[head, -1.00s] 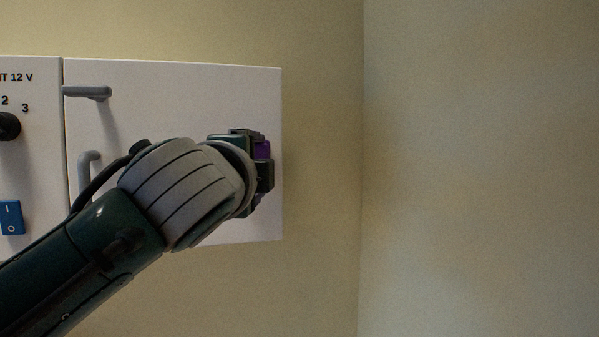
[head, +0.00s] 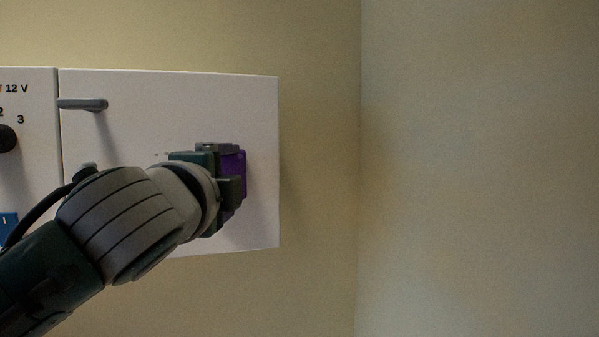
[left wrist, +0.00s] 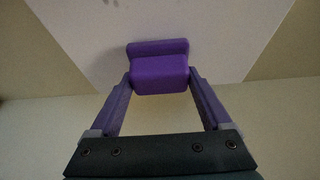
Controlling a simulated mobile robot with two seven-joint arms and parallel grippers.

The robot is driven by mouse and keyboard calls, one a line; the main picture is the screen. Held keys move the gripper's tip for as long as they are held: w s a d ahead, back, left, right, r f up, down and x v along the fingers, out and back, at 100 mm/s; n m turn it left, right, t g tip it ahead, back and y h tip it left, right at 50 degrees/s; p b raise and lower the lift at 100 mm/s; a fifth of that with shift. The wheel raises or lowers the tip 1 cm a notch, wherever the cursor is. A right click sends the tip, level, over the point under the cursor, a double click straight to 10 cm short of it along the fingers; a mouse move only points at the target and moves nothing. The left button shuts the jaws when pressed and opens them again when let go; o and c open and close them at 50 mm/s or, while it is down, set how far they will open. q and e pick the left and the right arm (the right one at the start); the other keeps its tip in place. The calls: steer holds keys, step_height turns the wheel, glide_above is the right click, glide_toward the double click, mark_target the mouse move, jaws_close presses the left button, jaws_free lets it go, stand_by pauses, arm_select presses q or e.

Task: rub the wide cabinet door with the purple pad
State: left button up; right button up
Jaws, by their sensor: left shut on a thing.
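The wide cabinet door (head: 140,125) is a white panel on the right part of a wall cabinet in the head view. It also fills the upper part of the left wrist view (left wrist: 230,25). My left gripper (head: 234,184) is in front of the door's right part. It is shut on the purple pad (head: 239,165), which shows between the fingertips in the left wrist view (left wrist: 160,72). The pad faces the door; I cannot tell whether it touches it. Small faint marks show on the door left of the gripper. My right gripper is not in view.
A grey handle (head: 83,104) sticks out at the door's upper left. Left of the door is a panel with a black knob (head: 7,138) and a blue switch (head: 8,224). Bare wall (head: 320,150) lies right of the cabinet, then a room corner.

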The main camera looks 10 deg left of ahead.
arm_select(q)
steer(key=shift+s+a+r+p, duration=0.1)
steer(key=shift+s+a+p, duration=0.3)
steer(key=shift+a, duration=0.4)
steer(key=s+a+p, duration=0.2)
steer(key=s+a, duration=0.2)
steer(key=a, duration=0.4)
steer(key=shift+s, duration=0.3)
steer(key=shift+a, duration=0.1)
steer(key=s+d, duration=0.3)
steer(key=s, duration=0.2)
steer(key=shift+d+p, duration=0.2)
steer(key=shift+p, duration=0.25)
steer(key=shift+s, duration=0.1)
steer(key=shift+s+d, duration=0.4)
steer(key=shift+s, duration=0.25)
steer(key=shift+s+d, duration=0.4)
steer(key=shift+s, duration=0.2)
